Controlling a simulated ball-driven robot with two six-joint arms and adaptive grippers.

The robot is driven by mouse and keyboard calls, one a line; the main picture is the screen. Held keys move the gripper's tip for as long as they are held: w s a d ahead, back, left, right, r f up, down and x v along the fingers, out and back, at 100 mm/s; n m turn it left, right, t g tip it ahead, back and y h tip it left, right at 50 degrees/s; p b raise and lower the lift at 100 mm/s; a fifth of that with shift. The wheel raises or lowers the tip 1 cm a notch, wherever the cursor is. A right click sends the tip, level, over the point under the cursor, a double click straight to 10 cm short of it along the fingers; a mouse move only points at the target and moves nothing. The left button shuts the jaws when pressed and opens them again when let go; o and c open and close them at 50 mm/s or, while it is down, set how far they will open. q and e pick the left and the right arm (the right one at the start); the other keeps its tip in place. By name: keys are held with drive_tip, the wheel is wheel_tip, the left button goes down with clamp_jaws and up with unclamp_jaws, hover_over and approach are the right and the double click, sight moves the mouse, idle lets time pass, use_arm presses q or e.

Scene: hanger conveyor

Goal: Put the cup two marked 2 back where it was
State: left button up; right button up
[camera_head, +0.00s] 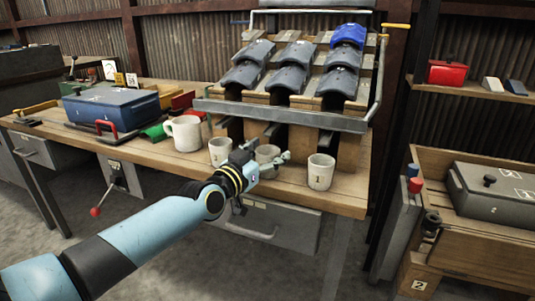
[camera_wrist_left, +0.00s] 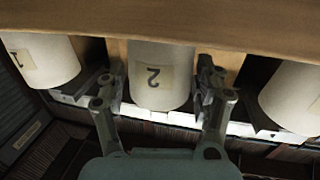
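The cup marked 2 (camera_wrist_left: 158,92) is whitish, and its label shows upside down in the left wrist view. In the head view the same cup (camera_head: 267,151) stands on the wooden bench between two similar cups, partly hidden by my left gripper. My left gripper (camera_head: 266,160) reaches it from the front. In the left wrist view the gripper (camera_wrist_left: 160,78) has one finger on each side of the cup, with a narrow gap at each side, so it looks open around it. My right gripper is not in view.
A cup marked 1 (camera_wrist_left: 42,62) and another cup (camera_wrist_left: 295,98) stand close on either side. In the head view the neighbours are the left cup (camera_head: 220,152) and right cup (camera_head: 320,172). A white mug (camera_head: 184,133) stands further left. A rack (camera_head: 280,112) rises behind.

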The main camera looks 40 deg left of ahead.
use_arm(q)
drive_tip(key=shift+o, duration=0.3)
